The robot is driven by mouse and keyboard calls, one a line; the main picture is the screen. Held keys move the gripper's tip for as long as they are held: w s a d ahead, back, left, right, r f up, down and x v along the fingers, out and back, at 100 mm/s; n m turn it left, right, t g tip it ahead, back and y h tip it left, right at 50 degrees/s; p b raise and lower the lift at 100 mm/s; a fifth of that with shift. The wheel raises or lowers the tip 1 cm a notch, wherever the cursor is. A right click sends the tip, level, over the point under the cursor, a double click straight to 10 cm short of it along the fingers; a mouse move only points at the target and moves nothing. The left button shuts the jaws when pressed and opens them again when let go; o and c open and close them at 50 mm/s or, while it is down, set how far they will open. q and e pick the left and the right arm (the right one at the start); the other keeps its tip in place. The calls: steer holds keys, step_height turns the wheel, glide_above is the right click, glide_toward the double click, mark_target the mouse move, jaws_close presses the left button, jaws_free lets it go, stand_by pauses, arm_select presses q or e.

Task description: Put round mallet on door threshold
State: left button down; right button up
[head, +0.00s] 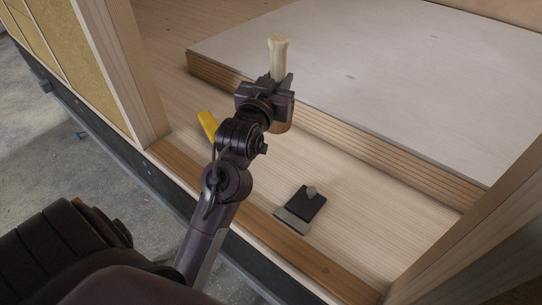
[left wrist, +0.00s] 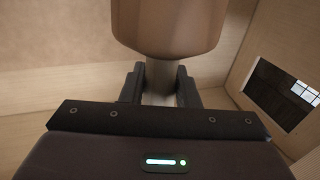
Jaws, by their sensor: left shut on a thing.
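My left gripper (head: 276,88) is shut on the round mallet, which also shows in the left wrist view (left wrist: 165,28). The pale handle (head: 278,52) sticks up above the fingers, and part of the brown head (head: 284,127) shows below the gripper. The mallet is roughly upright over the back part of the door threshold (head: 375,215), a pale wood strip with a darker front edge. I cannot tell whether the head touches the wood. My right gripper is not in view.
A yellow object (head: 207,124) lies on the threshold, partly hidden by my left arm. A black and grey tool (head: 302,207) lies right of the arm. A raised pale floor panel (head: 365,70) edges the back; door posts (head: 120,65) stand at both sides. Clear wood lies right of the tool.

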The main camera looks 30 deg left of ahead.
arm_select(q)
steer(key=f, duration=0.4)
steer(key=f+p, duration=0.1)
steer(key=f, duration=0.1)
steer(key=shift+s+d+f, duration=0.1)
steer(key=shift+s+d, duration=0.2)
steer(key=shift+d, duration=0.05)
steer(key=f, duration=0.3)
steer(key=f+p, duration=0.1)
steer(key=f, duration=0.3)
steer(key=shift+w+a+f, duration=0.2)
step_height(320, 180, down, 5)
steer(key=shift+p, duration=0.55)
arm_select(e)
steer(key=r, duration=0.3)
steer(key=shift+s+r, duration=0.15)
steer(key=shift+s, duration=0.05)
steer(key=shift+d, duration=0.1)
arm_select(q)
steer(key=shift+f, duration=0.1)
steer(key=c, duration=1.1)
jaws_free()
steer(key=shift+s+f, duration=0.1)
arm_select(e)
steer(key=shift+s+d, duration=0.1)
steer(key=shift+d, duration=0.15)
